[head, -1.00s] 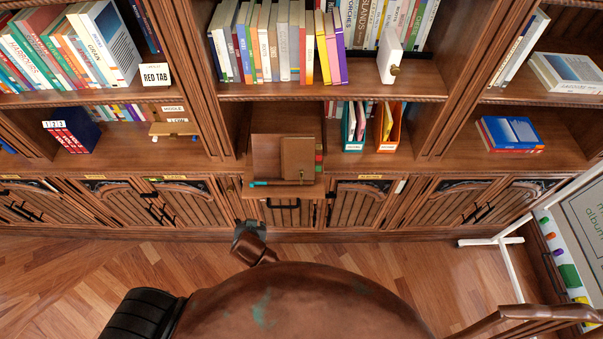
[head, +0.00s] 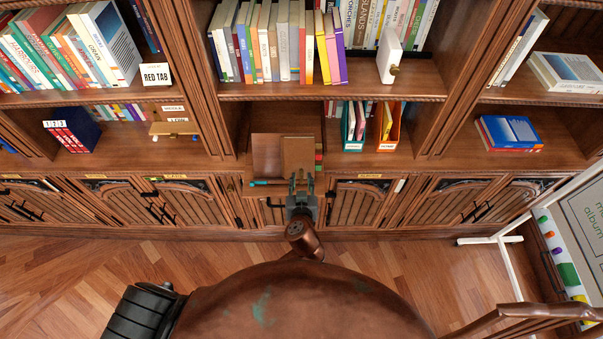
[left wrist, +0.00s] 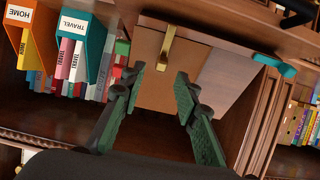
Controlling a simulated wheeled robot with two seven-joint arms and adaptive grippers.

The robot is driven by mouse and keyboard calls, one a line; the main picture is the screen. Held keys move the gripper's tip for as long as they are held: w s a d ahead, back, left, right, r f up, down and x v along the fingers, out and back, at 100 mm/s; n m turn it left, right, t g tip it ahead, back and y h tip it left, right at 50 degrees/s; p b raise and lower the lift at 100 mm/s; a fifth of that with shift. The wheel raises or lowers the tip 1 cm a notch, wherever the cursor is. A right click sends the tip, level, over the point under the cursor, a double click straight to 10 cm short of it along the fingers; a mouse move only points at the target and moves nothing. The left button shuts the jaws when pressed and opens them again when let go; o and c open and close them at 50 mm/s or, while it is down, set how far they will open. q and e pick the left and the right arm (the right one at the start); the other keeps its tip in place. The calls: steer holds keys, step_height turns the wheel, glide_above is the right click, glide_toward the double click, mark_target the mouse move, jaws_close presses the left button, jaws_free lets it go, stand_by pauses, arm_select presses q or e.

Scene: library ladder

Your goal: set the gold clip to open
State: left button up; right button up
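The gold clip (left wrist: 167,46) shows in the left wrist view as a narrow gold bar against a brown board (left wrist: 205,72). I cannot tell whether the clip is open or shut. In the head view the board (head: 299,152) stands in the middle lower shelf bay, and my left gripper covers the clip's place. My left gripper (head: 302,182) is at the board's front edge. In the left wrist view its two green-padded fingers (left wrist: 160,74) are spread, with nothing between them, just short of the clip. My right gripper is not in view.
A teal marker (head: 261,183) lies left of the gripper; it also shows in the left wrist view (left wrist: 273,65). A teal file holder (head: 352,143) and an orange one (head: 389,145) stand to the right. A white-framed stand (head: 509,240) is at the right.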

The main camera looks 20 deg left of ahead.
mark_target(301, 172)
arm_select(q)
steer(key=shift+x, duration=2)
steer(key=shift+c, duration=0.4)
jaws_close()
